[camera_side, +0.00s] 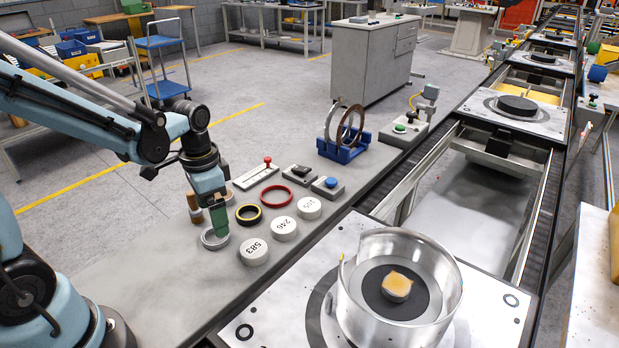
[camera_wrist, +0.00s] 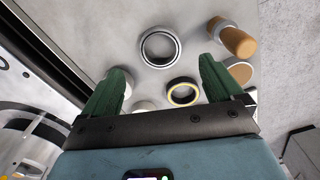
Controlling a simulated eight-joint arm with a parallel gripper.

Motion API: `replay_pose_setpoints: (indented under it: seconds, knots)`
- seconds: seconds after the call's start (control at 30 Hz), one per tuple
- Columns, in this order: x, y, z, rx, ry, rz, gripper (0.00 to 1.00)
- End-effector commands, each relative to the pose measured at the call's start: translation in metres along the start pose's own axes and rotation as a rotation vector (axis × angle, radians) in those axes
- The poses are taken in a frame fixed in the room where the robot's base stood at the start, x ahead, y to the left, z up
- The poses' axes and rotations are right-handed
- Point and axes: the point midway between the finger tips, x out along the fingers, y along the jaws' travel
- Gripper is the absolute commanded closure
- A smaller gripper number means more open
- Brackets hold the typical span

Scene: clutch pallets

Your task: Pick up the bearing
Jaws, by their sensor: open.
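The bearing (camera_side: 214,240) is a silver metal ring lying flat on the grey bench in the side view. In the wrist view the bearing (camera_wrist: 145,48) lies ahead of my fingertips, near the middle. My gripper (camera_side: 217,226) points down at the bearing, with its green fingers close above the ring's far side. In the wrist view my gripper (camera_wrist: 163,70) is open, with a wide gap and nothing held. Whether a finger touches the ring cannot be told.
A yellow-and-black ring (camera_side: 248,214), a red ring (camera_side: 276,196) and white numbered discs (camera_side: 254,252) lie close by. A wooden-handled tool (camera_wrist: 236,40) stands beside my fingers. A blue stand (camera_side: 343,148) holds upright rings. A large metal housing (camera_side: 446,290) sits on the pallet at right.

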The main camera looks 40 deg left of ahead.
Motion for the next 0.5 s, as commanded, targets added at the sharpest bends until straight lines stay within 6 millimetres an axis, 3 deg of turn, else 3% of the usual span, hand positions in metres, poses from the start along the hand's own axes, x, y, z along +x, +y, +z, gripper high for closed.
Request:
replay_pose_setpoints:
  seconds: [0.5]
  knots:
    - [0.047,-0.001,0.004,-0.001,0.000,0.000,0.07]
